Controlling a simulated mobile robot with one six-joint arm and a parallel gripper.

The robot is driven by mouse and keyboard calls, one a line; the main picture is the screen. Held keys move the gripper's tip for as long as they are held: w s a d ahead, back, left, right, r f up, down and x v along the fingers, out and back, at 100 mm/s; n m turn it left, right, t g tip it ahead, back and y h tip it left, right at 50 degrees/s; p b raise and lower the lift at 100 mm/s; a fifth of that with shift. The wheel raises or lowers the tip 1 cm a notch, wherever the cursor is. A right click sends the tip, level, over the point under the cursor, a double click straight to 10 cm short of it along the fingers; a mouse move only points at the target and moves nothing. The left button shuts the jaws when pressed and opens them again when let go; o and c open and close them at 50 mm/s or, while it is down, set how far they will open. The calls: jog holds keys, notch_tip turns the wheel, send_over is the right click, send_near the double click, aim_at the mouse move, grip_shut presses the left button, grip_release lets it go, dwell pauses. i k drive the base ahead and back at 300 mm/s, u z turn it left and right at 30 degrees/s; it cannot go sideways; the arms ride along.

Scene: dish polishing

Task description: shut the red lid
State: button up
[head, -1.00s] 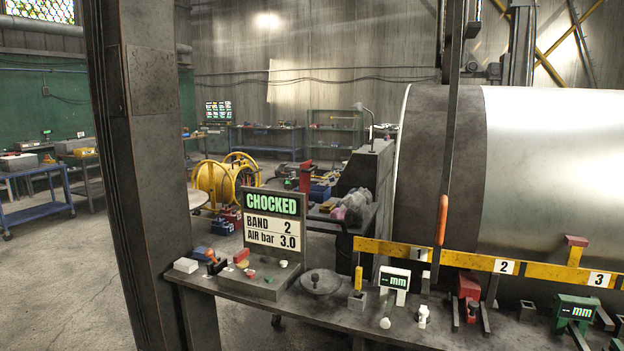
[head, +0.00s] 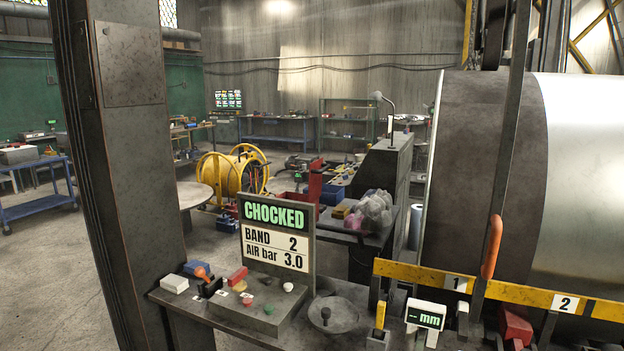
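A red upright panel (head: 314,181) stands behind the CHOCKED sign, beside a low red box or tray (head: 293,200). It looks like a raised lid, but at this distance I cannot tell how it is joined to the box. The sign hides what is below it. My gripper is not in view.
A workbench with the CHOCKED sign (head: 274,232) and small parts crosses the front. A dark steel column (head: 130,180) stands left and a large drum (head: 490,170) right. A yellow reel (head: 232,175) stands behind. Open floor (head: 60,270) lies at left.

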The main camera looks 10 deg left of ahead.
aim_at(320, 182)
jog(key=u, duration=0.3)
jog(key=i, duration=1.15)
jog(key=u, duration=0.15)
